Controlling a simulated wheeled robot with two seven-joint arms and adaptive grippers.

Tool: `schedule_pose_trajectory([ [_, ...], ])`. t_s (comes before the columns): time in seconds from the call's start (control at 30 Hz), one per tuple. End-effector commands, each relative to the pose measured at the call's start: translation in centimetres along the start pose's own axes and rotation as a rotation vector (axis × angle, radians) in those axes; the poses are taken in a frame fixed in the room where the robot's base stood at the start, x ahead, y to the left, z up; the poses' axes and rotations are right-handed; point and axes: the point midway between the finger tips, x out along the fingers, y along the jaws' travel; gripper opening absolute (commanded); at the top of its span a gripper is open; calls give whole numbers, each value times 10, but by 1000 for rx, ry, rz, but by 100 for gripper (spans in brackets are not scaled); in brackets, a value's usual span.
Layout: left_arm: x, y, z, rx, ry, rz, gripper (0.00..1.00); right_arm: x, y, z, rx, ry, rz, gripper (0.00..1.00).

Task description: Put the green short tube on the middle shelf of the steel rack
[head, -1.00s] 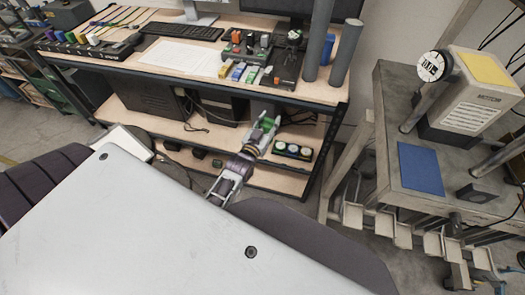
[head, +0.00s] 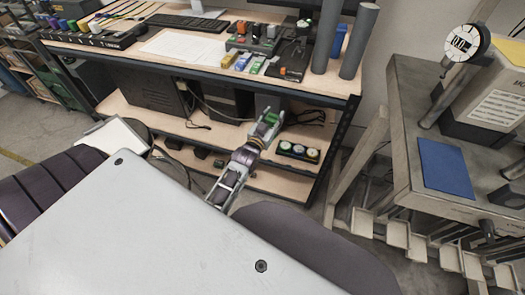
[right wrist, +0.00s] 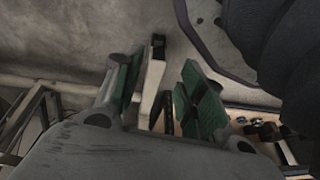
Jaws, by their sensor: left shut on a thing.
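My left gripper (head: 267,125) reaches from the lower middle toward the bench-like steel rack (head: 343,130). It is shut on a small green thing (head: 269,118), which looks like the green short tube. The fingers hide much of it. In the head view, gripper and tube appear in front of the middle shelf (head: 165,128), near its right part; I cannot tell whether the tube touches the shelf. My right gripper (right wrist: 162,88) shows only in the right wrist view, its green-padded fingers apart and nothing held between them.
Dark computer boxes (head: 230,103) stand on the middle shelf. A black tray with round gauges (head: 298,151) is at right, near the gripper. Two grey cylinders (head: 327,40) stand on the rack's top. A grey table with a blue mat (head: 444,167) is at right.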

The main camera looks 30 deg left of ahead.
Motion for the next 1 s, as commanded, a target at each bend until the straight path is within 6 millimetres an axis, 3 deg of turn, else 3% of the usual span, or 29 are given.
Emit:
schedule_pose_trajectory([
  [1.0,40,-40,60,-7,3,-64,0,-24,-23,-59,3,99,-65,40],
])
